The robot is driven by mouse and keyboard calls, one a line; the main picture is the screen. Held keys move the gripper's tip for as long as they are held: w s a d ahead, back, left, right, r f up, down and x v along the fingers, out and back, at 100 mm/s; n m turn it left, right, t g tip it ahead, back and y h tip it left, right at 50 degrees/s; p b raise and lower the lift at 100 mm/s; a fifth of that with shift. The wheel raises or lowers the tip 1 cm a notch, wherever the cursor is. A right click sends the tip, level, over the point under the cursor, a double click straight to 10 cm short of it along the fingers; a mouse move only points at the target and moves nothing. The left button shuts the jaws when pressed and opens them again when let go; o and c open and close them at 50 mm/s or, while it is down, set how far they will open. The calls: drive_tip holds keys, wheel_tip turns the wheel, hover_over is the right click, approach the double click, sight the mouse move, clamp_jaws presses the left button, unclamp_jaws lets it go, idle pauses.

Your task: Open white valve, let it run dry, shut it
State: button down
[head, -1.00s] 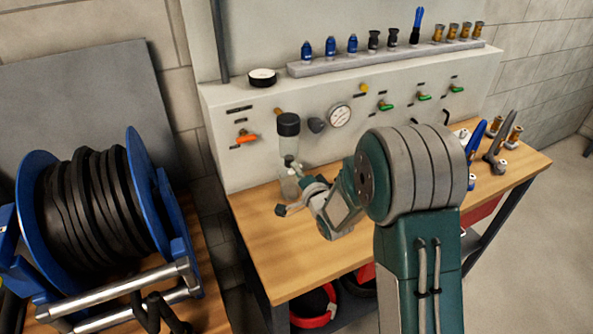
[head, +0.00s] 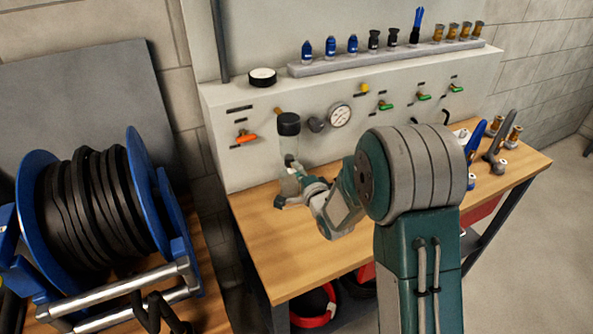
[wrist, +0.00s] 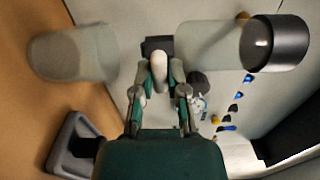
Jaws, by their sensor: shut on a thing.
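A clear cylinder with a black cap (head: 289,124) stands upright against the panel at the bench's left. In the wrist view its black cap (wrist: 276,42) is at right, and a clear cup (wrist: 75,52) is at left. Between them, a white valve lever (wrist: 159,72) projects from a dark block (wrist: 155,46). My gripper (wrist: 160,82) is shut on this lever, one finger on each side. In the head view my gripper (head: 290,184) is at the cylinder's lower part and hides the valve. I cannot tell whether liquid is in the cup.
The wooden bench (head: 262,262) is clear in front. A hose reel (head: 95,205) stands at left. Tools and fittings (head: 497,150) are at the bench's right end.

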drive_tip(key=shift+d+f, duration=0.15)
drive_tip(key=shift+f, duration=0.1)
drive_tip(key=c, duration=0.7)
unclamp_jaws()
drive_tip(key=shift+o, duration=0.2)
drive_tip(key=shift+w+r, duration=0.1)
drive_tip(key=v, duration=1.2)
